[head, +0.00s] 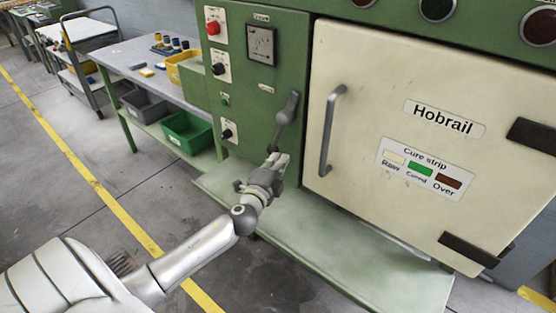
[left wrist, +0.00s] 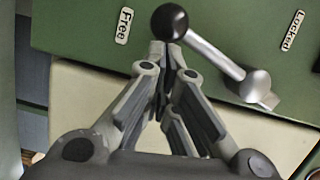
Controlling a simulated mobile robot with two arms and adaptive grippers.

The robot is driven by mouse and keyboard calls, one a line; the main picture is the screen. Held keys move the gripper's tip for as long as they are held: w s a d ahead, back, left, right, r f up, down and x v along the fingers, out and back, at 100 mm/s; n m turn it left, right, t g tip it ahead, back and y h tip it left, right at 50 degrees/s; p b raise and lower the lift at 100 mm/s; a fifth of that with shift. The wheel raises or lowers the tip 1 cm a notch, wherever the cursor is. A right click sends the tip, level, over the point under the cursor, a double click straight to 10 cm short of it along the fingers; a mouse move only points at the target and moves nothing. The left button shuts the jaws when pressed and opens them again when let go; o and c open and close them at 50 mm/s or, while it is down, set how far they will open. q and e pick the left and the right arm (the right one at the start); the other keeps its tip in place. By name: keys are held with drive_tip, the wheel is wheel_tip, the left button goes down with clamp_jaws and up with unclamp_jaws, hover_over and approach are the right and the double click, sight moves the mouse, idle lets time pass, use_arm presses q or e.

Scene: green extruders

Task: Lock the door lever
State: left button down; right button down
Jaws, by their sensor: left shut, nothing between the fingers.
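The door lever (head: 284,118) is mounted on the green panel to the left of the closed cream door (head: 350,60). In the left wrist view the lever (left wrist: 215,57) is a silver bar with a black ball knob. The knob is on the side of the "Free" label (left wrist: 124,26); the "Locked" label (left wrist: 292,31) is beyond the bar at right. My left gripper (head: 276,158) is shut and empty at the lever's lower end. In the left wrist view its fingertips (left wrist: 168,52) are right by the knob; I cannot tell whether they touch. My right gripper is not in view.
The door has a grey handle (head: 328,130). A green ledge (head: 340,250) juts out below it. A red button (head: 213,27) and other controls are on the panel. A bench with yellow, grey and green bins (head: 187,131) stands at left. The floor (head: 90,180) is open at left.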

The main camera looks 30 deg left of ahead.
use_arm(q)
drive_tip(key=shift+w+a, duration=0.1)
drive_tip(key=shift+a, duration=0.05)
idle(0.3)
drive_tip(key=shift+a+f+m+b, duration=0.1)
drive_tip(key=shift+a+m+b, duration=0.2)
drive_tip(key=shift+b, duration=0.1)
